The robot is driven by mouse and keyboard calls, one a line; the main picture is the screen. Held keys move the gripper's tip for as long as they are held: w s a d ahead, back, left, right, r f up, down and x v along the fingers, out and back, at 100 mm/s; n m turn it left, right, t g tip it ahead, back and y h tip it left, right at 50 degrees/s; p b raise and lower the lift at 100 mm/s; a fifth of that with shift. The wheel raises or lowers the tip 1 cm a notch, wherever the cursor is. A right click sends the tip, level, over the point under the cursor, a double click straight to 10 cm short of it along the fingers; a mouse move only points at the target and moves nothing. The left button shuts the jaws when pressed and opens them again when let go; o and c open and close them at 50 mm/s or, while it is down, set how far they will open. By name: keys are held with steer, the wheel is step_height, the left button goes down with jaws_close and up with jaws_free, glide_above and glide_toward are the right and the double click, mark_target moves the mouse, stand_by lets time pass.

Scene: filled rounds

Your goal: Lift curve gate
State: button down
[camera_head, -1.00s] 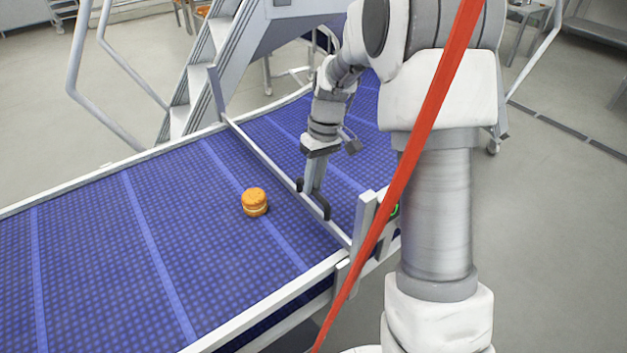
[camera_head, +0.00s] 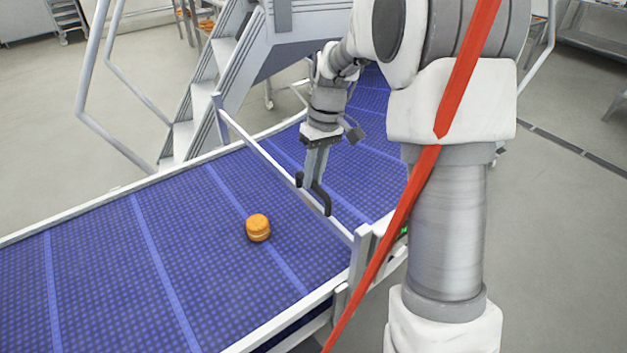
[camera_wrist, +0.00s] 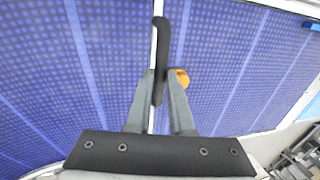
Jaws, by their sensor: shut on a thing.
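The curve gate (camera_head: 262,153) is a thin pale bar spanning the blue conveyor between two side posts. In the head view it stands raised above the belt, near the top of the posts. It shows in the wrist view as a thin pale line (camera_wrist: 154,45). Its black handle (camera_head: 321,197) sits near the middle of the bar and lies between my fingers in the wrist view (camera_wrist: 161,40). My gripper (camera_head: 313,180) points down and is shut on this handle. The fingers hide part of the handle and bar.
An orange-brown filled round (camera_head: 258,228) sits on the belt (camera_head: 110,260) left of the gate, and shows beside my finger in the wrist view (camera_wrist: 182,78). Metal stairs (camera_head: 205,90) stand behind the conveyor. A red strip (camera_head: 400,215) crosses the head view.

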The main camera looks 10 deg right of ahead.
steer(key=shift+r, duration=0.4)
steer(key=c, duration=0.8)
jaws_free()
steer(key=shift+f, duration=0.15)
steer(key=w+d+r, duration=0.1)
steer(key=d+r, duration=0.2)
steer(key=r, duration=1.4)
steer(key=shift+w+p, duration=0.15)
steer(key=shift+p, duration=0.2)
steer(key=shift+r, duration=0.1)
